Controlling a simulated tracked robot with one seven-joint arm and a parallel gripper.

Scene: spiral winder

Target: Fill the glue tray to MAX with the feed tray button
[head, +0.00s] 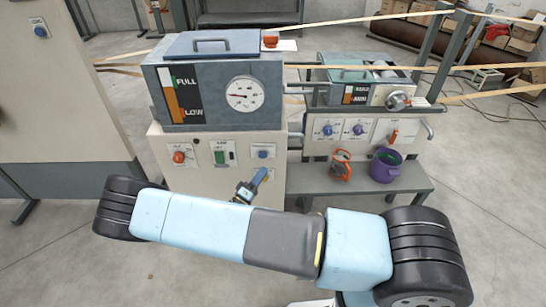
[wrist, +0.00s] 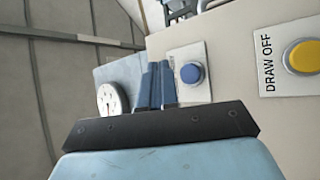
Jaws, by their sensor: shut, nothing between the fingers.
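A blue button (head: 263,154) sits on the front of the left cabinet; its label is too small to read. It also shows in the wrist view (wrist: 191,73), just right of my fingers, its label partly hidden. My gripper (head: 263,172) is shut and empty, low in front of the cabinet and below that button. Its two blue fingers (wrist: 159,68) lie side by side in the wrist view, and no contact with the button is visible. The tray unit (head: 345,74) on the right has a green and orange level plate (head: 355,94); its liquid level cannot be read.
A yellow DRAW OFF button (wrist: 303,56) is near the blue one. The tank (head: 210,85) carries a FULL/LOW plate and a dial (head: 243,94). An orange jug (head: 340,165) and purple bucket (head: 386,165) stand on a low bench (head: 310,183). Tapes cross behind.

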